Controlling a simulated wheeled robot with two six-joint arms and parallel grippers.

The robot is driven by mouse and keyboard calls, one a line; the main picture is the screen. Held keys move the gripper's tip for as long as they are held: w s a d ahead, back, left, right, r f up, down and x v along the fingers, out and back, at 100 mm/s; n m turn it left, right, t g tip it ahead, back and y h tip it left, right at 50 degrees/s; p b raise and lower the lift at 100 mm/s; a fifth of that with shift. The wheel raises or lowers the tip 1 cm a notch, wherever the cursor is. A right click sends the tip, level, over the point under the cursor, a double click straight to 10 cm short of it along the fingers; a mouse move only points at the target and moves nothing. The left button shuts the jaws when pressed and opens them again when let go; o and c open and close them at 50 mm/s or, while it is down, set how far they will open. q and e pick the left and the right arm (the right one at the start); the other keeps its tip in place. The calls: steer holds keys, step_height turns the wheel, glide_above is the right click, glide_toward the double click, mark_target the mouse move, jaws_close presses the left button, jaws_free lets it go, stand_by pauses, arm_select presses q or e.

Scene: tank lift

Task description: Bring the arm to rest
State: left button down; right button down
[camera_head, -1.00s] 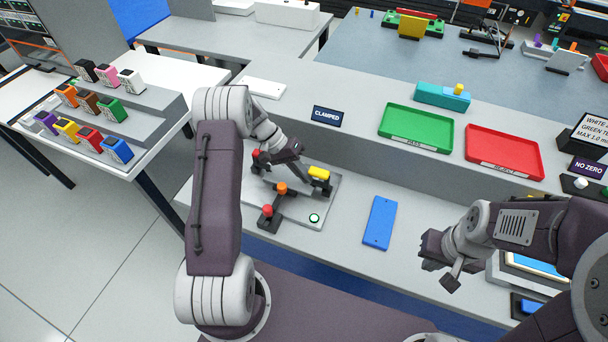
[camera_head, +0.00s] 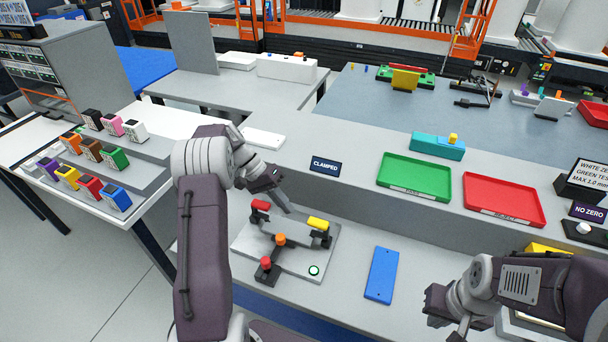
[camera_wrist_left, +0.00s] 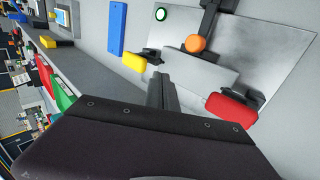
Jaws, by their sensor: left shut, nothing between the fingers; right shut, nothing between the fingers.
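My left gripper (camera_head: 284,202) is shut and empty. It hangs above the back of the grey clamp fixture plate (camera_head: 310,262), near a red-tipped clamp (camera_head: 261,205). In the left wrist view its closed fingers (camera_wrist_left: 162,92) point at the fixture, between a yellow clamp tip (camera_wrist_left: 133,61) and a red clamp tip (camera_wrist_left: 232,108). An orange knob (camera_head: 280,240) and a lit green button (camera_head: 314,270) are on the fixture. My right gripper (camera_head: 447,322) is shut and empty over the front right of the bench.
A blue plate (camera_head: 382,275) lies on the bench right of the fixture. Behind stand a "CLAMPED" sign (camera_head: 326,166), a green tray (camera_head: 414,178) and a red tray (camera_head: 503,200). Coloured blocks sit on a stepped rack (camera_head: 130,162) at left. A teal block (camera_head: 437,146) stands behind the green tray.

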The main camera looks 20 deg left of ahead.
arm_select(q)
steer(key=s+d+r+m+g+y, duration=0.1)
steer(key=s+d+r+m, duration=0.15)
steer(key=d+r, duration=0.2)
steer(key=s+d+r+m+y, duration=0.1)
steer(key=s+d+r, duration=0.2)
steer(key=d, duration=0.3)
steer(key=s+a+f+n+t+y, duration=0.1)
steer(key=s+f+n+y, duration=0.1)
steer(key=s+f, duration=0.2)
steer(key=s+a+f+n+t+y, duration=0.1)
steer(key=s+a+f+n+y, duration=0.1)
steer(key=s, duration=0.7)
step_height(320, 180, down, 2)
steer(key=shift+a+f+y, duration=0.1)
steer(key=shift+a+y, duration=0.15)
steer(key=shift+y, duration=0.35)
